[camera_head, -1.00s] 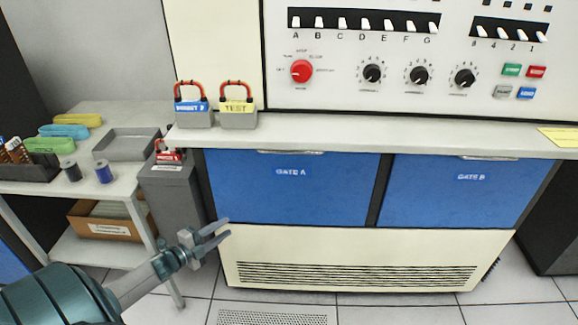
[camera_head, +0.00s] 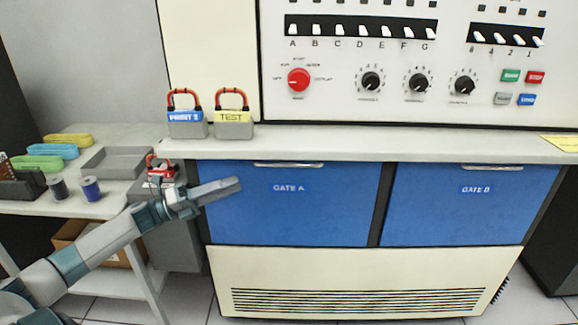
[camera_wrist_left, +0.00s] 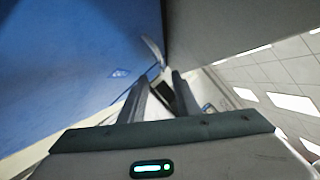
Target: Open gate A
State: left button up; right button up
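Gate A (camera_head: 330,205) is a blue panel with a white "GATE A" label, under the counter. It looks closed, flush with its frame. Its pale bar handle (camera_head: 288,165) runs along the top edge. My left gripper (camera_head: 238,187) is in front of the gate's upper left part, left of the label and below and left of the handle. In the left wrist view its two fingers (camera_wrist_left: 163,88) are apart with nothing between them. There the blue gate (camera_wrist_left: 70,60) is on the left and a curved handle (camera_wrist_left: 153,50) lies beyond the fingertips. My right gripper is out of view.
The counter edge (camera_head: 420,150) overhangs the gates. Gate B (camera_head: 470,215) is closed to the right. Two padlock-like blocks (camera_head: 187,124) stand on the counter. A side table (camera_head: 110,197) with a grey tray and spools is at left, behind my arm.

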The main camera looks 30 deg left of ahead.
aim_at(289, 165)
pick_arm(q)
jog(key=shift+w, duration=0.1)
